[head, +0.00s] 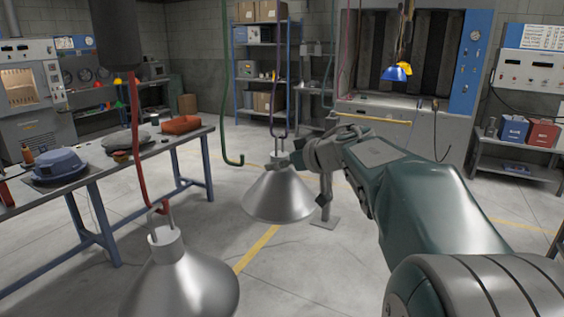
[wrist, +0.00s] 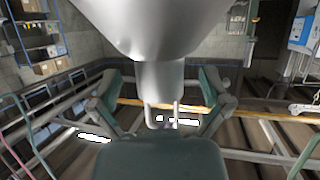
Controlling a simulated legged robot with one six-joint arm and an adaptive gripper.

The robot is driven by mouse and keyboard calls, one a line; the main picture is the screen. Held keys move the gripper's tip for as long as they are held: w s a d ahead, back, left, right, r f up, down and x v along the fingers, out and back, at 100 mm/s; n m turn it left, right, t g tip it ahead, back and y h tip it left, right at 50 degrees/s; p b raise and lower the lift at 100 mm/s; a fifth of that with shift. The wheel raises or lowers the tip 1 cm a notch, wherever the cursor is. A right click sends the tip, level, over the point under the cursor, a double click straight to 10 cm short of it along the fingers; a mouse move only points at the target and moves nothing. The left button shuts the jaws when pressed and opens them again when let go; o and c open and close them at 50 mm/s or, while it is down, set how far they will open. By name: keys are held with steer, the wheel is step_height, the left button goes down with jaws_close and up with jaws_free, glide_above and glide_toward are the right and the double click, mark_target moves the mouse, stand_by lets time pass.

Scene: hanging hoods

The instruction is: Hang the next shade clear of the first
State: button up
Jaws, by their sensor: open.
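One silver cone shade (head: 180,280) hangs at the front left, its wire loop on a red hook (head: 137,150). A second silver shade (head: 277,196) is upright further back, its loop at the lower end of a purple hook (head: 285,80); I cannot tell exactly how they meet. My gripper (head: 296,160) is at this second shade's neck. In the wrist view the shade (wrist: 165,25) appears upside down, its neck and loop between my open fingers (wrist: 160,88), with gaps on both sides. A green hook (head: 226,120) hangs empty between the two shades and further back.
A workbench (head: 180,150) at the left holds a blue casing (head: 60,166) and an orange tray (head: 181,124). Blue and yellow pieces (head: 397,72) hang before a booth at the back. A shelf rack (head: 262,75) stands behind. The floor around the green hook is clear.

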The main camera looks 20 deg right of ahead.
steer(key=v, duration=1.2)
